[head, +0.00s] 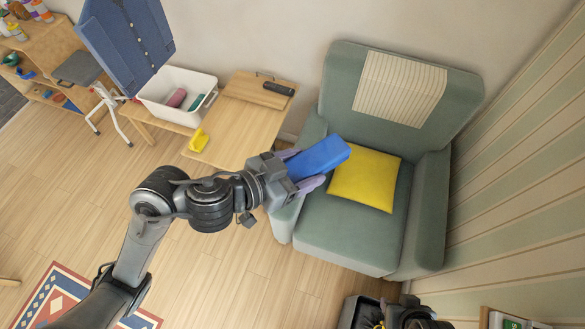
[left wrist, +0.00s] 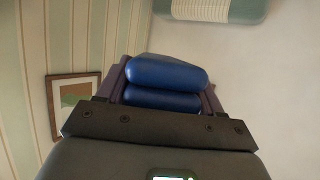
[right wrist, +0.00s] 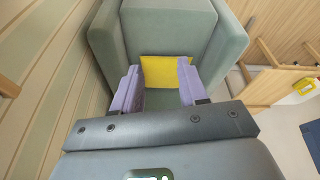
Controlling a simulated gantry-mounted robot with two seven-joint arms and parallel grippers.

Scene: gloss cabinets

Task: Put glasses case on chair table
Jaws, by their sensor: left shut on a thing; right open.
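A blue glasses case (head: 322,157) is held in the air by my left gripper (head: 302,169), in front of the green armchair's left arm and seat in the head view. The purple fingers are shut on one end of it. The case also fills the space between the fingers in the left wrist view (left wrist: 166,74). A low wooden table (head: 236,128) stands left of the armchair (head: 335,235), apart from the case. My right gripper (right wrist: 158,88) is open and empty, facing the armchair in the right wrist view; its fingers are not clear in the head view.
A dark remote-like object (head: 279,88) and a wooden board (head: 255,92) lie at the table's back; a yellow object (head: 199,141) is at its left edge. A white bin (head: 160,101) stands left. A yellow cushion (head: 364,180) is on the chair. The table's middle is clear.

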